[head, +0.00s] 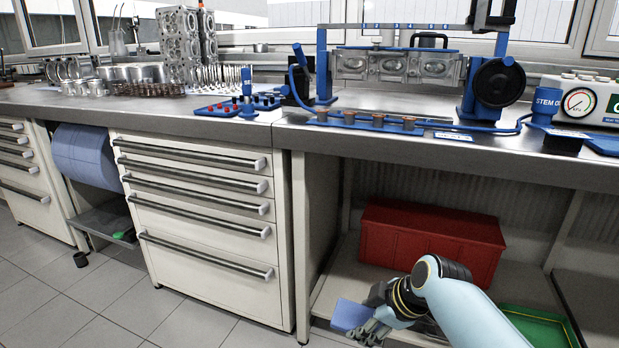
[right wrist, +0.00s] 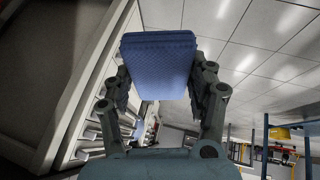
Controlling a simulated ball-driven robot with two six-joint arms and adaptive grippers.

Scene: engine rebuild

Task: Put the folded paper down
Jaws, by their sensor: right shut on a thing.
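The folded paper (head: 350,315) is a small blue pad low in the head view, in front of the bench's lower shelf. My right gripper (head: 376,328) is shut on it. In the right wrist view the folded paper (right wrist: 160,62) shows as a textured blue block between the two dark fingers of the right gripper (right wrist: 162,88). Nothing visible touches it there besides the gripper. My left gripper is not in the head view.
A red box (head: 430,240) stands on the lower shelf (head: 335,285), with a green tray (head: 540,325) to its right. A drawer cabinet (head: 200,225) is to the left. A blue paper roll (head: 88,155) hangs left of it. The bench top (head: 400,140) holds engine parts.

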